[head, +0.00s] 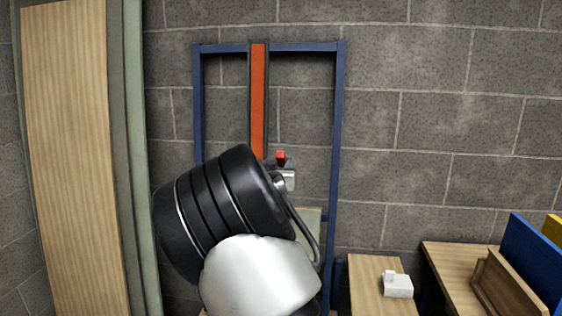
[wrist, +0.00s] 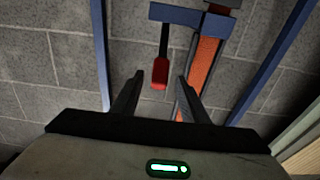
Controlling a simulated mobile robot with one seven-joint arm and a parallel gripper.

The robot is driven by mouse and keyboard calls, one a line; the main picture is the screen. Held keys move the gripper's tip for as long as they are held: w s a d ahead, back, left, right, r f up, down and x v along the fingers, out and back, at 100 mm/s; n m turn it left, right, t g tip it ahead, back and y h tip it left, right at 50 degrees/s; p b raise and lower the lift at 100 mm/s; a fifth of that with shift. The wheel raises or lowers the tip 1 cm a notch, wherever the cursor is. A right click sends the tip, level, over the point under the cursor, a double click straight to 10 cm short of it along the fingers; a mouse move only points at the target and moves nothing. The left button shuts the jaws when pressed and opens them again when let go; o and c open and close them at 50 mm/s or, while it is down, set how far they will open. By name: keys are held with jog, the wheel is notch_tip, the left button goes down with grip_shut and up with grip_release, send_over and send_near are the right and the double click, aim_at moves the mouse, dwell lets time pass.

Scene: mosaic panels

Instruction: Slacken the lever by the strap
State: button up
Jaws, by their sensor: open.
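The lever, a dark shaft with a red grip (wrist: 160,73), shows in the wrist view beside the orange strap (wrist: 203,62). In the head view a small red piece, which looks like the lever's grip (head: 281,157), shows just right of the strap (head: 258,100). My gripper (wrist: 160,77) is open. In the wrist view the red grip appears between its fingertips, nearer the left one in height; I cannot tell whether the fingers reach around it. No contact is visible. In the head view my arm hides the fingers and the lower strap.
A blue frame (head: 339,130) surrounds the strap against the grey block wall (head: 430,60). A wooden panel (head: 68,150) stands at the left. At the lower right are a small wooden table with a white block (head: 398,286) and another table with a blue panel (head: 530,262).

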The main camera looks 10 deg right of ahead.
aim_at(280, 160)
jog(key=x, duration=0.5)
jog(key=shift+w+d, duration=0.1)
jog(key=shift+w, duration=0.1)
grip_shut()
